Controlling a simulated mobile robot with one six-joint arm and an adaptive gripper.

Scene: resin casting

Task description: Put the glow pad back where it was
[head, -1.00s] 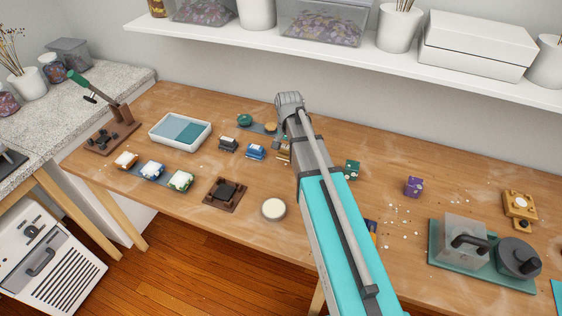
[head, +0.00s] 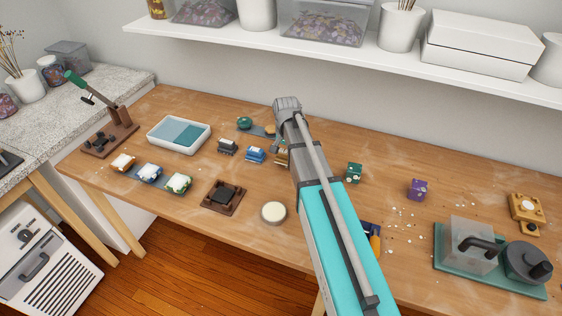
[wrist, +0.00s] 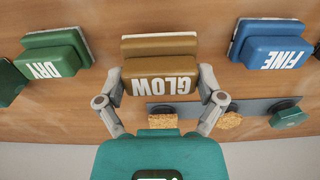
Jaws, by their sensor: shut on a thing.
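The glow pad (wrist: 160,62) is a brown block with a pale base, marked GLOW, in the wrist view. My gripper (wrist: 162,82) is shut on it, one finger at each side. The pad is close to the wooden table (wrist: 110,115); I cannot tell whether its base touches. It sits between the green DRY pad (wrist: 50,55) and the blue FINE pad (wrist: 270,45), apart from both.
A grey strip (wrist: 190,107) with cork and green-topped pieces lies close by. A black pad (head: 228,147) and a two-tone tray (head: 179,134) stand to the left. A purple block (head: 418,189) and a teal board (head: 448,264) with tools are to the right.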

